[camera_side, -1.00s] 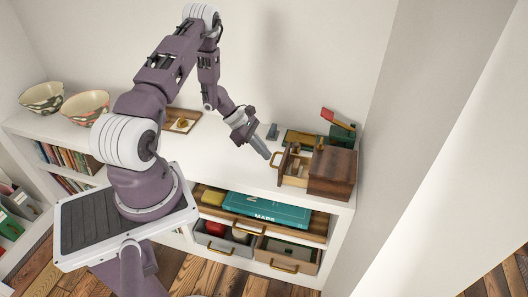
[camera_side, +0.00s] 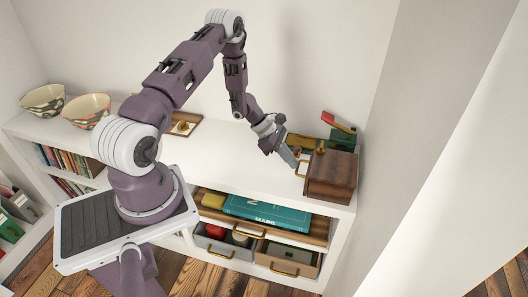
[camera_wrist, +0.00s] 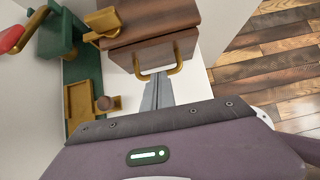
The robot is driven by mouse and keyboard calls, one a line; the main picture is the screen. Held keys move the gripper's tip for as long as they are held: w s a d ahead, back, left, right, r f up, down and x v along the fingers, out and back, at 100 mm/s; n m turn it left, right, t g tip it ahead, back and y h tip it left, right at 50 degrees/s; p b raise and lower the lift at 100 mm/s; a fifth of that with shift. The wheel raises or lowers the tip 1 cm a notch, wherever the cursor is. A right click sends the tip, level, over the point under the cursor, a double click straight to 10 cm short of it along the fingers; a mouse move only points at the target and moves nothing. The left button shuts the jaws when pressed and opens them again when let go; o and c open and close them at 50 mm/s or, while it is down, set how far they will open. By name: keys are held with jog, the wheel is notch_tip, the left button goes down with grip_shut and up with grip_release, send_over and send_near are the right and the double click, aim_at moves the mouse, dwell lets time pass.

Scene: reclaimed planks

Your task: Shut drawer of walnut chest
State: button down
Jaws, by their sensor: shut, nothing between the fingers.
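The walnut chest (camera_side: 331,176) stands at the right end of the white shelf top. Its drawer front (camera_wrist: 153,52) shows in the wrist view with a brass handle (camera_wrist: 158,71), and it sits close against the chest body; no open drawer interior shows. My gripper (camera_side: 293,160) is shut and empty, with its fingertips at the drawer handle. In the wrist view the gripper (camera_wrist: 157,84) points at the handle; whether it touches the front cannot be told.
A green stand with a red-handled item (camera_side: 338,125) is behind the chest. A small wooden tray (camera_side: 184,124) and two bowls (camera_side: 86,110) sit farther left. The shelf top between is clear. An open lower shelf holds a teal book (camera_side: 266,211) and bins.

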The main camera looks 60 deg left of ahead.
jog(key=s+a, duration=0.2)
jog(key=a, duration=0.1)
jog(key=shift+s+r, duration=0.3)
jog(key=shift+r, duration=0.1)
jog(key=v, duration=1)
jog(key=s+d+r+m+g, duration=0.2)
jog(key=d+r+m, duration=1.2)
jog(key=d+r, duration=0.65)
jog(key=s+d+r+m+y, duration=0.1)
jog(key=s+r+m+y, duration=0.1)
jog(key=s+m, duration=0.2)
jog(key=s+d+r+m+t+y, duration=0.1)
jog(key=s+d+r+m, duration=0.1)
jog(key=s, duration=0.6)
jog(key=s+d+r+m+t+y, duration=0.1)
jog(key=s+r+m+y, duration=0.1)
jog(key=s+r+m, duration=0.2)
jog(key=s+m, duration=0.2)
jog(key=shift+s+d+m+y, duration=0.2)
jog(key=shift+d+m+y, duration=0.1)
jog(key=shift+m, duration=0.1)
jog(key=shift+r, duration=0.15)
